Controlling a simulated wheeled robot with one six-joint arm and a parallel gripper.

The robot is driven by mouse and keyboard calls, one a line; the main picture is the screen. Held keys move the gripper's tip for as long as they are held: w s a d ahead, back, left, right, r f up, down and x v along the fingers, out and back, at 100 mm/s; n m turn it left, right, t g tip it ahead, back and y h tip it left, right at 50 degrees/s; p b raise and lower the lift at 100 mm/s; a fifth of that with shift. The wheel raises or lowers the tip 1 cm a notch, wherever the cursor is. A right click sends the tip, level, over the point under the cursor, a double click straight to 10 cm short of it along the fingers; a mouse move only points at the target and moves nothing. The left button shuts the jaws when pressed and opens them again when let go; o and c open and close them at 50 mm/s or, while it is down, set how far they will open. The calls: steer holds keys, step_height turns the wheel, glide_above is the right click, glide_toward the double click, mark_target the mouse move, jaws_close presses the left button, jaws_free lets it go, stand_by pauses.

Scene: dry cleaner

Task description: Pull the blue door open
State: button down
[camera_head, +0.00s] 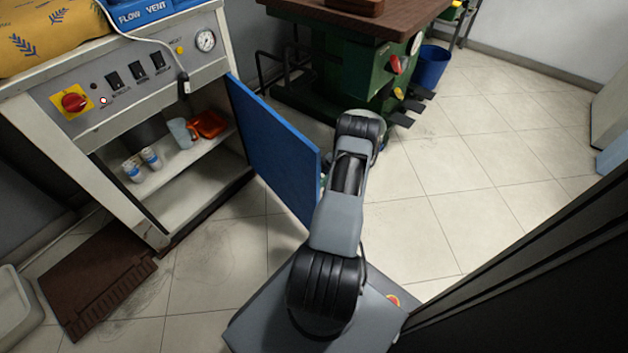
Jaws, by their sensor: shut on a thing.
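The blue door (272,150) stands swung wide open from the front of the grey cabinet (150,215), hinged on the cabinet's right side. Its free edge points toward me. My arm reaches up from my base to the right of the door and bends back down behind itself. Only a sliver of my gripper (325,181) shows, between the arm and the door's free edge. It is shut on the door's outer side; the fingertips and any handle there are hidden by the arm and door.
The cabinet's open shelves hold white bottles (142,164), a pale cup (182,132) and an orange tray (208,124). A green machine (345,65) and blue bin (431,67) stand behind. Tiled floor at right is clear.

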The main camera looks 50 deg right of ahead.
steer(key=shift+d, duration=0.1)
steer(key=c, duration=0.7)
jaws_free()
steer(key=shift+s, duration=0.1)
steer(key=shift+c, duration=0.2)
steer(key=shift+r+p, duration=0.5)
steer(key=shift+p, duration=0.1)
step_height(320, 180, up, 3)
steer(key=p, duration=0.2)
steer(key=shift+f+p, duration=0.15)
steer(key=shift+p, duration=0.25)
steer(key=s+a+r+p, duration=0.6)
steer(key=s+a+r, duration=0.3)
steer(key=s, duration=0.1)
steer(key=shift+s+a+r+p, duration=0.15)
steer(key=shift+a+p, duration=0.15)
steer(key=shift+p, duration=0.05)
